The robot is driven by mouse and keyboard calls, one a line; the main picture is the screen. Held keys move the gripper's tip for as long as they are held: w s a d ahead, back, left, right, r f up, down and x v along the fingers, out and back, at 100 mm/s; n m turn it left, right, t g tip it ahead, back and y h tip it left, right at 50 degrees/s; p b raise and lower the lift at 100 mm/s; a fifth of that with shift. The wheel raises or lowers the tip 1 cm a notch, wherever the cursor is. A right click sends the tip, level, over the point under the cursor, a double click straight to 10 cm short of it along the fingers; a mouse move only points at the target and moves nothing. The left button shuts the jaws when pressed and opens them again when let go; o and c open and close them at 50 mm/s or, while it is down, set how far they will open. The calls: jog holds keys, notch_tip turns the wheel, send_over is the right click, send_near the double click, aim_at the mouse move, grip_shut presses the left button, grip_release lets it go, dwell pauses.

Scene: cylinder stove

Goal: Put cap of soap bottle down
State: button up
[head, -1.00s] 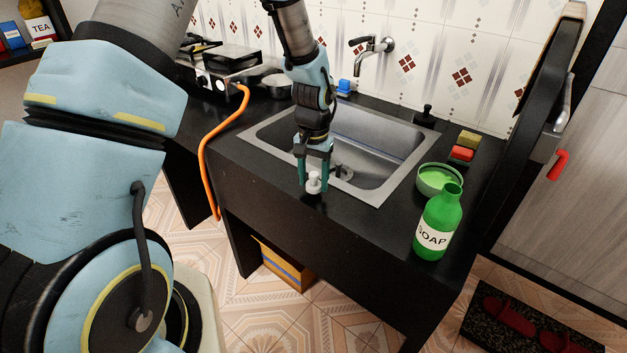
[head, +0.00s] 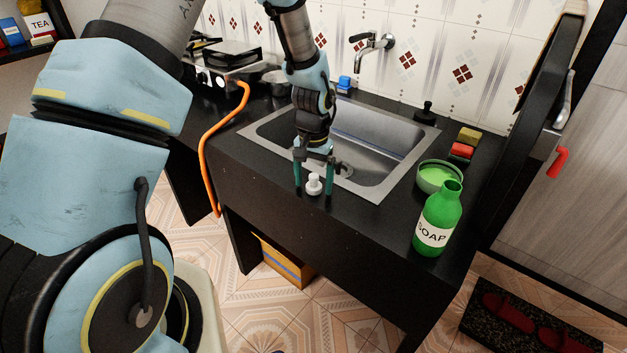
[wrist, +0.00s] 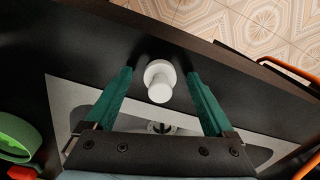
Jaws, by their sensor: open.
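The white cap (head: 314,184) stands on the black counter in front of the sink, near the counter's front edge. It also shows in the wrist view (wrist: 160,80), between the fingers with a gap on both sides. My gripper (head: 313,190) is open around the cap, its green fingers apart from it; the fingers also show in the wrist view (wrist: 162,78). The green soap bottle (head: 437,218) stands upright and uncapped on the counter at the right.
The sink (head: 375,150) lies just behind my gripper. A green bowl (head: 427,188), a red and yellow sponge (head: 461,151) and a black dispenser (head: 427,112) are at the right. An orange hose (head: 204,150) hangs at the left. The counter between cap and bottle is clear.

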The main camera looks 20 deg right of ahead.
aim_at(314, 176)
notch_tip(314, 176, up, 12)
jog(key=b, duration=0.3)
jog(key=s+a+r+n, duration=0.1)
jog(key=a+n, duration=0.3)
jog(key=a, duration=1.1)
jog(key=s+a+r+n+t, duration=0.1)
jog(key=s+a+n, duration=0.2)
jog(key=a, duration=1.2)
jog(key=shift+r+n+t, duration=0.3)
jog(key=shift+n, duration=0.2)
